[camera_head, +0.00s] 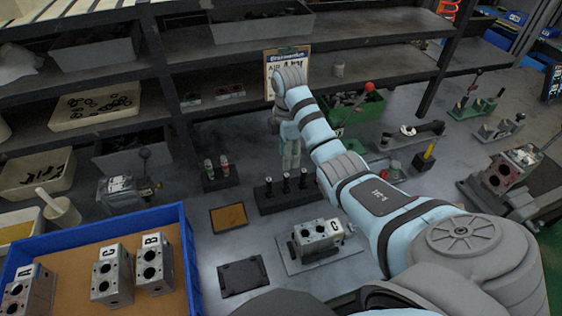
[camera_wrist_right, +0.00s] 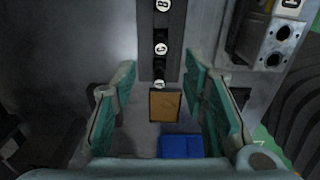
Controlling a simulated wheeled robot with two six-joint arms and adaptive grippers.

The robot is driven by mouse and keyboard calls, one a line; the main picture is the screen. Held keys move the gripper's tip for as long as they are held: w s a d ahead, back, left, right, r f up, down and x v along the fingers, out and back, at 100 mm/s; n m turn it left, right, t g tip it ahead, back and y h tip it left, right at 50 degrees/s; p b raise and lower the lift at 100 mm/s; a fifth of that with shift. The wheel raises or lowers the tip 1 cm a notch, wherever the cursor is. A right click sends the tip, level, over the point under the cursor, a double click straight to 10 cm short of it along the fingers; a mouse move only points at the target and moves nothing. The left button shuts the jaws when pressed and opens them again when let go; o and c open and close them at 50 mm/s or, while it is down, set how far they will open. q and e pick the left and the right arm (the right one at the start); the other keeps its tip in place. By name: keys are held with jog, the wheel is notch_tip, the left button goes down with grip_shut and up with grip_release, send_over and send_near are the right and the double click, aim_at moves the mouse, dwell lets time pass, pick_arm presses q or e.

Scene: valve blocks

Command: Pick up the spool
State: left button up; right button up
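Three dark spools stand upright in a black rack (camera_head: 288,202) on the bench. In the right wrist view their white tops are lettered: spool B (camera_wrist_right: 162,5), spool C (camera_wrist_right: 161,48) and spool A (camera_wrist_right: 159,83). My right gripper (camera_head: 291,160) points down just behind the rack in the head view. In the right wrist view my right gripper (camera_wrist_right: 160,66) is open, its green-padded fingers wide apart on either side of the row near spools C and A. Nothing is held between them. My left gripper is not in view.
A valve block marked C (camera_head: 317,238) sits on a plate right of the rack. A blue tray (camera_head: 190,262) holds several lettered blocks. A tan pad (camera_head: 229,217) and a black pad (camera_head: 243,276) lie near the rack. A clipboard (camera_head: 268,75) stands behind.

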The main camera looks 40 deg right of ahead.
aim_at(287, 175)
notch_tip(287, 175, down, 11)
jog(key=shift+w+f+b, duration=0.1)
jog(key=shift+f+b, duration=0.1)
jog(key=shift+b, duration=0.65)
jog(key=shift+s, duration=0.2)
jog(key=shift+r, duration=0.1)
jog(key=shift+c, duration=0.8)
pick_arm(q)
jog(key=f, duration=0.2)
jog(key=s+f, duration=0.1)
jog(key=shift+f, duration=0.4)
pick_arm(e)
grip_shut()
